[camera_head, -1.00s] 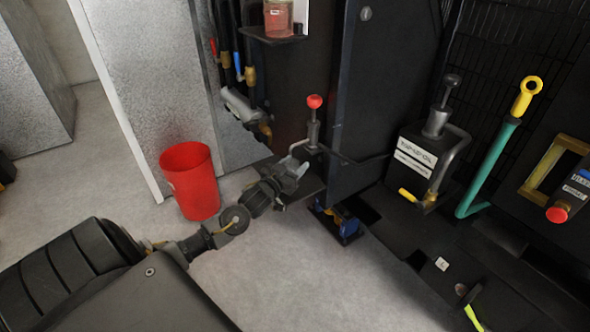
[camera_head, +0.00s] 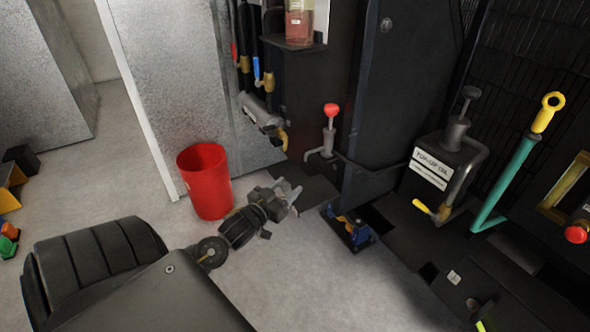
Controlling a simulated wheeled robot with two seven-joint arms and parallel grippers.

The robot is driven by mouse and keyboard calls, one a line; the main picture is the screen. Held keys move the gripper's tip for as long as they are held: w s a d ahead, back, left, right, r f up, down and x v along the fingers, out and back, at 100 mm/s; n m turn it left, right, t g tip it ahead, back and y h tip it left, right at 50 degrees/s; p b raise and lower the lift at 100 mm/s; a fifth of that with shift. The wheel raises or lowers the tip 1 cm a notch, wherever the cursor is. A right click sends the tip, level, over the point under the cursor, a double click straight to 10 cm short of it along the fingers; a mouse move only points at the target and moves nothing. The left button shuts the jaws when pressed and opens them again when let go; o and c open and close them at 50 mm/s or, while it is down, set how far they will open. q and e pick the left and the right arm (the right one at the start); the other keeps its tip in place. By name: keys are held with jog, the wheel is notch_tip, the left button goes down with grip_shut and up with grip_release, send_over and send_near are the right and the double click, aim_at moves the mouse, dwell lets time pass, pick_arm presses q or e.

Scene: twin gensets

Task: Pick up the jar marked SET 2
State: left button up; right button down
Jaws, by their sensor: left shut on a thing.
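A jar with reddish contents (camera_head: 299,26) stands on a small dark shelf at the top of the head view, cut off by the frame edge. Its label is too small to read, so I cannot tell whether it says SET 2. My left gripper (camera_head: 287,194) is low over the floor, well below the jar and apart from it. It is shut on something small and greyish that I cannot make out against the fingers. My right gripper is out of view.
A red bucket (camera_head: 204,182) stands on the floor left of my left gripper. A red-knobbed hand pump (camera_head: 330,130) is just beyond it. Valves with red and blue handles (camera_head: 262,78) hang below and left of the shelf. A blue device (camera_head: 351,228) lies to the right.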

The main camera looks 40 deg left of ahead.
pick_arm(q)
jog(key=s, duration=0.4)
jog(key=shift+s+d, duration=0.15)
jog(key=shift+d, duration=0.05)
jog(key=shift+s+d, duration=0.1)
jog(key=shift+s, duration=0.9)
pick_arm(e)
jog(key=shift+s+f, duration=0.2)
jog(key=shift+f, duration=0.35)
